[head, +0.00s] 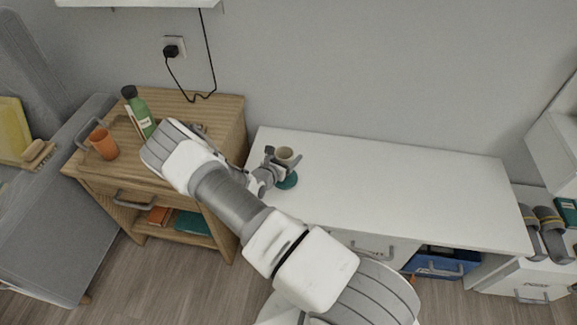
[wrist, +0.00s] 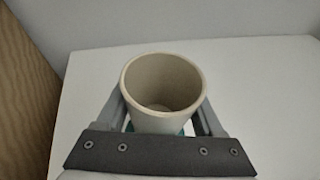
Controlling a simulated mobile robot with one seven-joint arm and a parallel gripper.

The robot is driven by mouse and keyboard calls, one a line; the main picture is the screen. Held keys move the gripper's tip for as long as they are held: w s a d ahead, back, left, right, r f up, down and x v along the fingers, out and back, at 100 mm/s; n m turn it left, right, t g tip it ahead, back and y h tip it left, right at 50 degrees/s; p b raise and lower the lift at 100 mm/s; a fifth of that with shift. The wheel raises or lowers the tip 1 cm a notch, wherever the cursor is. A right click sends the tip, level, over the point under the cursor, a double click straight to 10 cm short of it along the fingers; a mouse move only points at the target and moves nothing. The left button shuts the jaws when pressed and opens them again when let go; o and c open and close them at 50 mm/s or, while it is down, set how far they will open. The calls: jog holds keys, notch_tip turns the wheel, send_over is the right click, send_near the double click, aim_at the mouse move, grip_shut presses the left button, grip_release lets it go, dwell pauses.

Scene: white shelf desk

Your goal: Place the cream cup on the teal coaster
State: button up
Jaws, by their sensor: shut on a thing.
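The cream cup (head: 284,155) is upright between the fingers of my gripper (head: 284,158), at the left end of the white desk. In the wrist view the cup (wrist: 163,85) fills the space between both fingers, and its open top faces the camera. My gripper (wrist: 163,115) is shut on it. The teal coaster (head: 288,182) lies on the desk beneath the gripper and is partly covered by it. A sliver of teal shows behind the cup in the wrist view (wrist: 188,129). I cannot tell whether the cup touches the coaster.
The white desk (head: 400,185) is bare to the right of the cup. A wooden cabinet (head: 225,115) stands at the left with an orange cup (head: 103,143) and a green bottle (head: 139,112). The wall (head: 350,70) is behind the desk.

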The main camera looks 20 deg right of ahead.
aim_at(288, 163)
jog(key=shift+f+b, duration=0.75)
jog(key=shift+f, duration=1.1)
jog(key=shift+f, duration=0.1)
jog(key=o, duration=1.5)
